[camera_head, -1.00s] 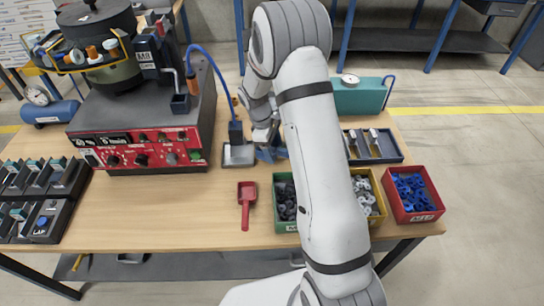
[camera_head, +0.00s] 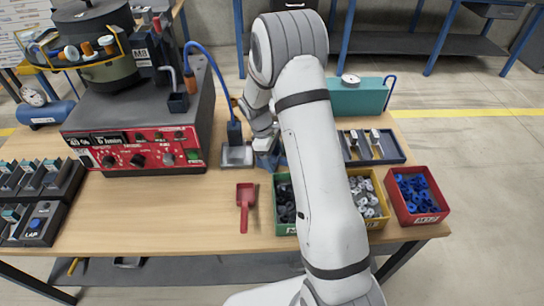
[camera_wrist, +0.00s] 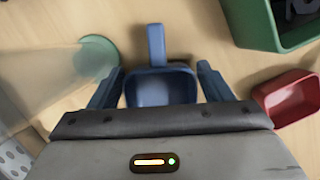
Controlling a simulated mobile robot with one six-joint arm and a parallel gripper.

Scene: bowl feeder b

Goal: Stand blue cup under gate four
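The blue cup (camera_wrist: 160,88), a squarish vessel with a flat handle, lies between the two blue fingers of my gripper (camera_wrist: 161,80) in the wrist view. The fingers are spread on either side of it, with what look like narrow gaps; I cannot tell if either touches. In the head view my gripper (camera_head: 266,148) is low over the table, right of the blue-hosed nozzle, partly hidden by my arm. Blue shows there, but cup and fingers cannot be told apart. No gate number four is legible.
The feeder machine (camera_head: 140,140) with its bowl stands at the left. A grey metal plate (camera_head: 236,157) sits beside my gripper. A red scoop (camera_head: 246,205), green bin (camera_head: 284,222), yellow bin (camera_head: 379,219) and red bin (camera_head: 425,218) are in front. Bare table lies left of the scoop.

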